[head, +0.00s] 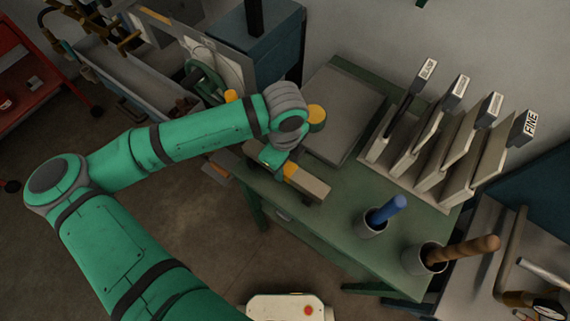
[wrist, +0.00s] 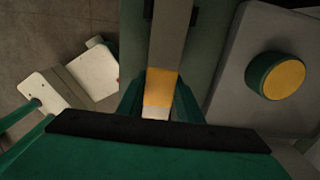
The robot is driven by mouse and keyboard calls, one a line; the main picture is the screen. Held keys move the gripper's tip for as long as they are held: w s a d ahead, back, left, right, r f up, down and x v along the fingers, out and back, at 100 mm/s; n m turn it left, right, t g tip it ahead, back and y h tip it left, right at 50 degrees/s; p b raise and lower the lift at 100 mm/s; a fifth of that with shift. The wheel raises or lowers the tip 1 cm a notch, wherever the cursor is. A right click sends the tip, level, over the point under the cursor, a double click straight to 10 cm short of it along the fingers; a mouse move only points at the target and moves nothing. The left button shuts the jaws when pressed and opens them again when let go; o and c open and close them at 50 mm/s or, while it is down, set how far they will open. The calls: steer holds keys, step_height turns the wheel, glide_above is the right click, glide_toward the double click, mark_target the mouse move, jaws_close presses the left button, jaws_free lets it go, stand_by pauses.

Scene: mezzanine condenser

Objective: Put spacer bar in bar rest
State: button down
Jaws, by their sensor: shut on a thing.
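My gripper (head: 276,160) is over the near left part of the green table. It is shut on the spacer bar (head: 308,183), a long grey bar with a yellow band. In the wrist view the bar (wrist: 168,40) runs straight away from between my gripper's fingers (wrist: 160,105), which close on it by the yellow band. Small dark uprights (wrist: 193,15) show at either side of the bar's far end; they may be the bar rest, but I cannot tell. Whether the bar touches them or the table is not clear.
On the green table (head: 335,215) stand a grey plate (head: 345,100), a rack of labelled upright panels (head: 445,150), a cup with a blue rod (head: 372,222) and a cup with a brown rod (head: 425,258). A yellow-topped green knob (wrist: 283,76) is right of my gripper.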

mark_target(285, 166)
steer(key=shift+w+f, duration=0.1)
steer(key=c, duration=1.3)
jaws_free()
steer(key=shift+a, duration=0.1)
steer(key=shift+o, duration=0.2)
step_height(285, 166, up, 12)
